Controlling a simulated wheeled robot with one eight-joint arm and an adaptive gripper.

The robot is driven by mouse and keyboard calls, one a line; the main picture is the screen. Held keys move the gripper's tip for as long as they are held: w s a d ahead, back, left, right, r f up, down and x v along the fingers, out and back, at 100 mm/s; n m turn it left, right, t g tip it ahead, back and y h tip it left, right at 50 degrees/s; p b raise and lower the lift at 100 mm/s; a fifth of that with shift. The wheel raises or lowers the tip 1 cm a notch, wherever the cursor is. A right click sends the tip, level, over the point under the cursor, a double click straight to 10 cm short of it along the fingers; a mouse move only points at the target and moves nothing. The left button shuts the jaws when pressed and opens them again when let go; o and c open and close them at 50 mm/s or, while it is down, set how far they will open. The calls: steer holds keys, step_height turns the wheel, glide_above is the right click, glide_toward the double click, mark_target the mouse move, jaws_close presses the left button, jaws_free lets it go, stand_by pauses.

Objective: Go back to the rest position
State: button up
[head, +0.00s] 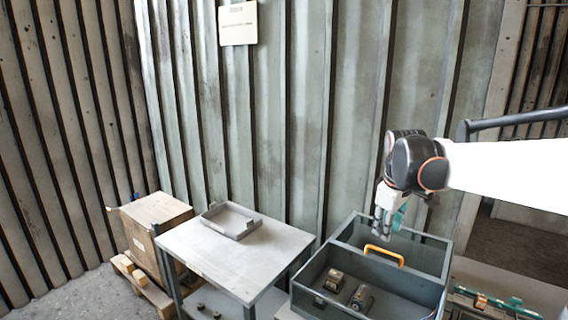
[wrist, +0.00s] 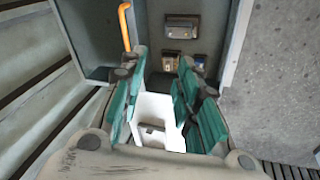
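My gripper (head: 384,222) hangs at the end of my arm, fingers pointing down, above the dark grey divided bin (head: 432,275). In the wrist view its teal-padded fingers (wrist: 163,62) stand apart, with no part held between the tips. A white surface with a dark detail shows between the finger bases; I cannot tell what it is. The bin's floor and wall also show beyond the fingertips.
An orange handle (head: 384,255) sits on the bin's divider. Small parts (head: 333,280) (head: 361,299) lie in the front compartment. Left are a table (head: 270,262) with a grey tray (head: 231,221), and a wooden crate (head: 156,213) on a pallet. A ribbed wall stands behind.

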steer(key=s+a+f+m+t+b, duration=0.1)
steer(key=s+a+m+b, duration=0.1)
steer(key=s, duration=0.6)
steer(key=s+a+f+m+t+b, duration=0.1)
steer(key=s+a+m+b, duration=0.1)
steer(key=s, duration=0.6)
steer(key=s+a+f+m+t+y+b, duration=0.1)
steer(key=s+a+f+m+b, duration=0.1)
steer(key=s+f, duration=0.7)
steer(key=s+a+m, duration=0.1)
steer(key=s, duration=0.3)
steer(key=shift+f+m+t+b, duration=0.2)
steer(key=shift+m+t+b, duration=0.1)
steer(key=shift+t+b, duration=0.1)
